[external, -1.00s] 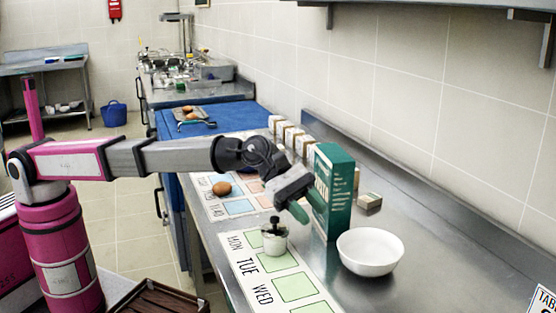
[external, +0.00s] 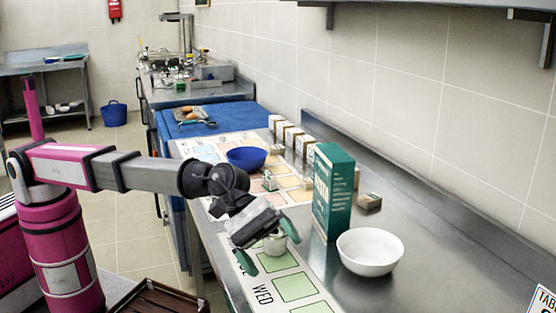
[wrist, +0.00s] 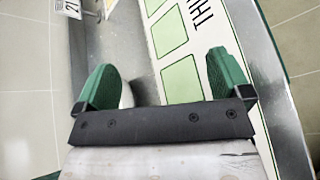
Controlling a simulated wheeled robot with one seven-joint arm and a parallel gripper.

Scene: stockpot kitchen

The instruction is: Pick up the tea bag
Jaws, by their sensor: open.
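I cannot make out a tea bag for certain in either view. In the wrist view, the open gripper (wrist: 163,82) has nothing clearly held; a pale rounded edge, perhaps the pot, shows beside the left finger. A tall green carton (external: 333,193) stands upright to the right.
A white bowl (external: 369,253) stands right of the carton, with a small box (external: 370,201) behind it. A blue bowl (external: 246,158) and a small pale item (external: 270,183) sit farther back on the counter. Several small boxes (external: 293,138) line the wall side.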

